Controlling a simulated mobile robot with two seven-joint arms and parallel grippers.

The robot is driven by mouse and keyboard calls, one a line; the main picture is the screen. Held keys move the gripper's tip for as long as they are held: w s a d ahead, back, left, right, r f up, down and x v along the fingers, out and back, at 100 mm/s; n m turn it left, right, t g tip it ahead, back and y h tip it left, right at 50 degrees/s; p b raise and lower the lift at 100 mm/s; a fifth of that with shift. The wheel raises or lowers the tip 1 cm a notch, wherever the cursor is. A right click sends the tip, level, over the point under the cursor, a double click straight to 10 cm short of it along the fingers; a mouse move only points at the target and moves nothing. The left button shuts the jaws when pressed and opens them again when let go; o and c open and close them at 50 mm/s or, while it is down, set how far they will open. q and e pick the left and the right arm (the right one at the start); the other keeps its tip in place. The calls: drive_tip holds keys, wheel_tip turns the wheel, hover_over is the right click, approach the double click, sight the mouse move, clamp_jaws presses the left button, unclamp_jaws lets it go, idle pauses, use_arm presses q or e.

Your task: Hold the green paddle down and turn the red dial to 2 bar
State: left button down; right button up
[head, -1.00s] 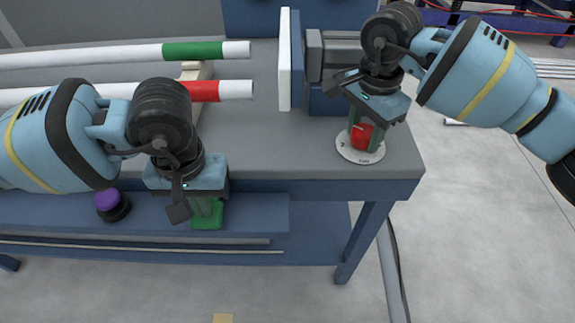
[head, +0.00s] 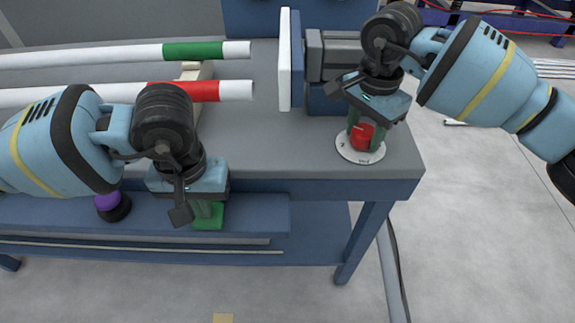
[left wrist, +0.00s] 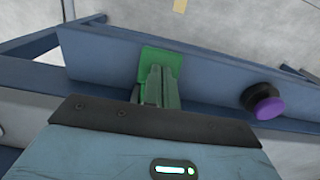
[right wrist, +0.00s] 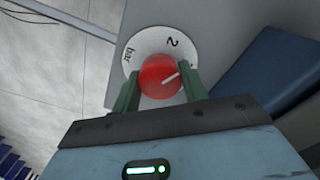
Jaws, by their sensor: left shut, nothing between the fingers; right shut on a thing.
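The green paddle (head: 208,223) is at the front of the bench's lower blue ledge; it also shows in the left wrist view (left wrist: 172,57). My left gripper (head: 206,208) is shut and empty, fingertips against or just over the paddle; exact contact is hidden. The red dial (head: 362,137) sits on a round white plate (head: 347,149) at the bench's front right corner. My right gripper (right wrist: 158,88) is shut on the dial, one finger on each side. In the right wrist view the plate reads "2" and "bar". The dial's white line points rightward, below the "2", towards the right finger.
A purple button (left wrist: 270,107) on a black base sits beside the paddle. A green-banded pipe (head: 110,56) and a red-banded pipe (head: 235,90) lie on the bench behind my left arm. A white upright plate (head: 285,60) stands left of the dial.

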sight(365, 131)
use_arm(q)
drive_tip(key=shift+s+f, duration=0.1)
drive_tip(key=shift+f, duration=0.2)
use_arm(e)
drive_tip(key=shift+n, duration=1.2)
drive_tip(key=n, duration=0.2)
drive_tip(key=shift+n, duration=0.4)
use_arm(q)
drive_tip(key=shift+r, duration=2.2)
use_arm(e)
drive_tip(key=o, duration=0.9)
drive_tip(key=shift+r, duration=3.55)
